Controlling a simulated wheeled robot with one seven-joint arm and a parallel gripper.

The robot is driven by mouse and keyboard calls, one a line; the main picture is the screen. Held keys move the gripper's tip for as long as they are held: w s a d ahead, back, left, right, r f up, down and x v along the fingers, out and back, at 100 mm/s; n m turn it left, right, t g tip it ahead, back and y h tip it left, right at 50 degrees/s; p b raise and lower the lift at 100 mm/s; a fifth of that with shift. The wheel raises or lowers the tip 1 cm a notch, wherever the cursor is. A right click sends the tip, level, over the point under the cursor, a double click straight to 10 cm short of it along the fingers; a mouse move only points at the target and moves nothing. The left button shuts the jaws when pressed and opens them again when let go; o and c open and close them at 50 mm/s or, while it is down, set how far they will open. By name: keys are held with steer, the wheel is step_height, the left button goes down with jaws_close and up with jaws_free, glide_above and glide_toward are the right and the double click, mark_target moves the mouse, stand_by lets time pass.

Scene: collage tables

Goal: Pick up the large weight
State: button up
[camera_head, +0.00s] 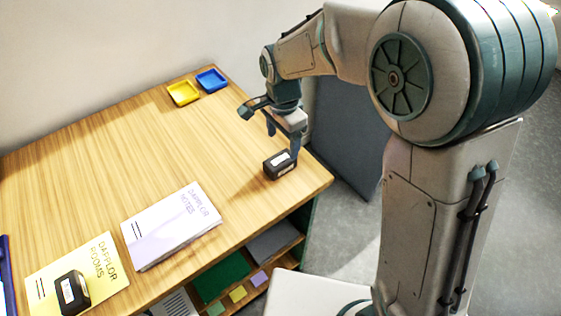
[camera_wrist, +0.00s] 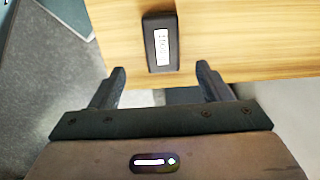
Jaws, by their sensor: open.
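A black block-shaped weight (camera_head: 279,164) with a white label lies near the right edge of the wooden table. It shows in the wrist view (camera_wrist: 150,62) just beyond and between my fingertips. A second black weight (camera_head: 72,293) with a white label lies on the yellow booklet at the lower left. I cannot tell which weight is larger. My gripper (camera_head: 284,143) points down close over the first weight and is open. In the wrist view my gripper (camera_wrist: 161,69) has its fingers spread, with nothing held between them.
A yellow booklet (camera_head: 104,252) and a white notes booklet (camera_head: 170,225) lie on the table (camera_head: 120,150). A yellow tray (camera_head: 183,93) and a blue tray (camera_head: 211,80) stand at the back. The middle of the tabletop is clear. Shelves (camera_head: 262,275) are below the front edge.

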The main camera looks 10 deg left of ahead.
mark_target(280, 159)
step_height(280, 159, down, 3)
steer(key=shift+f, duration=0.1)
steer(key=shift+s+a+f+p, duration=0.1)
steer(key=shift+f+p, duration=0.2)
steer(key=shift+f, duration=0.55)
steer(key=shift+w+a+f+p, duration=0.1)
steer(key=shift+f+p, duration=0.15)
steer(key=shift+f, duration=0.65)
steer(key=shift+s+a+f+p, duration=0.1)
steer(key=shift+f+p, duration=0.2)
steer(key=shift+f, duration=0.55)
steer(key=shift+c, duration=0.3)
jaws_close()
